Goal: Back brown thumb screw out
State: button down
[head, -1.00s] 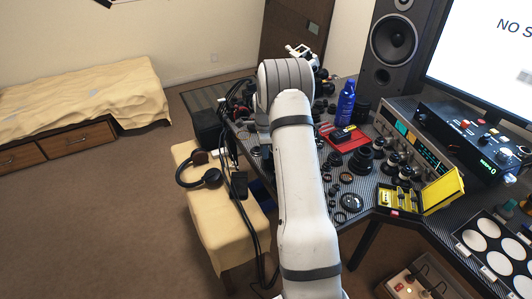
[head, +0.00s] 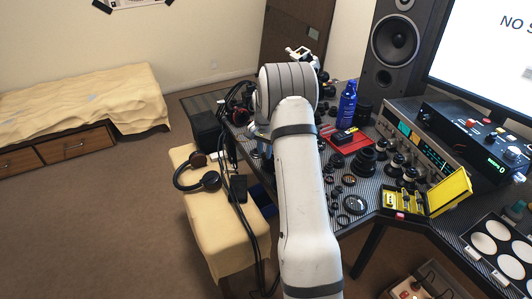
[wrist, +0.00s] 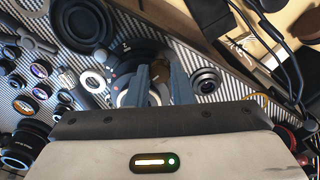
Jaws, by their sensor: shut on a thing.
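In the wrist view, my gripper (wrist: 160,88) points down at the desk with its two blue-grey fingers close together. It is shut on the brown thumb screw (wrist: 158,76), of which only a small brownish patch shows between the fingers. A dark round lens body with a pale ring (wrist: 124,98) lies directly under and beside the fingers, and the fingers cover part of it. In the head view, my own arm hides the gripper's tips and the screw.
The patterned desk is crowded. Several lens rings (wrist: 40,71) lie left of the fingers, and a small black ring (wrist: 206,79) lies to the right. Cables (wrist: 262,30) run at upper right. In the head view are a blue bottle (head: 347,103), a red tray (head: 352,142) and an open yellow case (head: 405,201).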

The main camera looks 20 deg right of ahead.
aim_at(264, 154)
jog(key=n+b, duration=0.1)
jog(key=n, duration=0.3)
jog(key=shift+n, duration=0.3)
jog(key=n, duration=0.4)
jog(key=shift+n, duration=0.3)
jog(key=n+b, duration=0.1)
jog(key=n, duration=0.3)
jog(key=shift+n, duration=2.5)
jog(key=c, duration=1.3)
grip_release()
jog(key=shift+o, duration=0.2)
jog(key=shift+r, duration=0.1)
jog(key=shift+r+p, duration=2.35)
jog(key=shift+r, duration=1.55)
